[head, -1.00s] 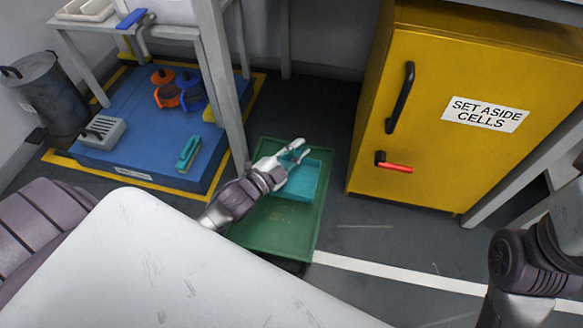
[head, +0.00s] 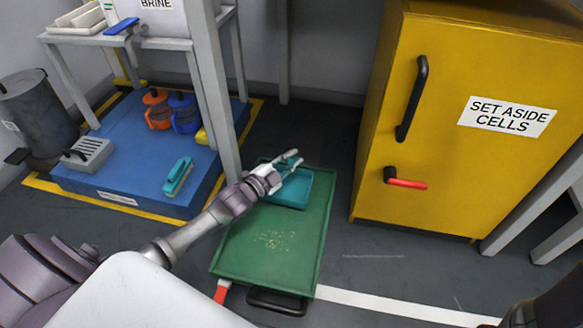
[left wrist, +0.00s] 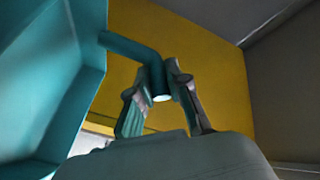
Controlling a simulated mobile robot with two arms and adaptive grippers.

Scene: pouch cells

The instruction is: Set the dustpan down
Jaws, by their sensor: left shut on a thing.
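The teal dustpan (head: 294,192) shows over the far end of a green tray-like top (head: 290,236). I cannot tell whether it touches that surface. My left gripper (head: 289,161) reaches in from the left at the dustpan's far side and is shut on its handle. In the left wrist view the dustpan's pan (left wrist: 45,90) fills the left side. Its round handle (left wrist: 130,49) runs between the fingers of my left gripper (left wrist: 158,88). My right gripper is out of view.
A yellow cabinet (head: 460,70) stands close on the right. A table leg (head: 213,95) rises just left of the green top. A blue platform (head: 135,185) holds a teal brush (head: 177,177), a grey box and orange and blue items. A red object (head: 222,291) shows at the near edge.

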